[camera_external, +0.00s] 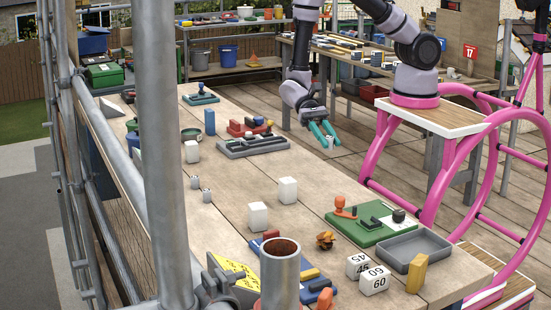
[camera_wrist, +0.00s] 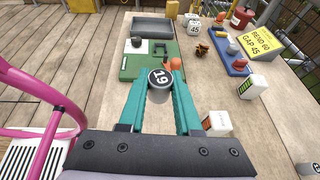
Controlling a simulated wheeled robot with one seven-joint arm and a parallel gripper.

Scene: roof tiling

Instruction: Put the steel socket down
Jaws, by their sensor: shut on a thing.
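My gripper (camera_external: 323,134), with teal fingers, is shut on the steel socket (camera_external: 329,143), a small cylinder. In the wrist view the socket (camera_wrist: 159,95) sits between the two fingertips (camera_wrist: 161,77), its dark end marked 19. In the external view the gripper points down and appears near the right-hand edge of the long wooden table (camera_external: 235,185). The socket looks held up in the air, clear of the tabletop. The exact height above the wood is hard to tell.
A green board (camera_external: 371,230) with an orange knob and a grey tray (camera_external: 413,247) lie at the near right. White blocks (camera_external: 288,190) and two small metal pieces (camera_external: 207,195) stand mid-table. A grey tool holder (camera_external: 253,146) lies farther back. Bare wood separates them.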

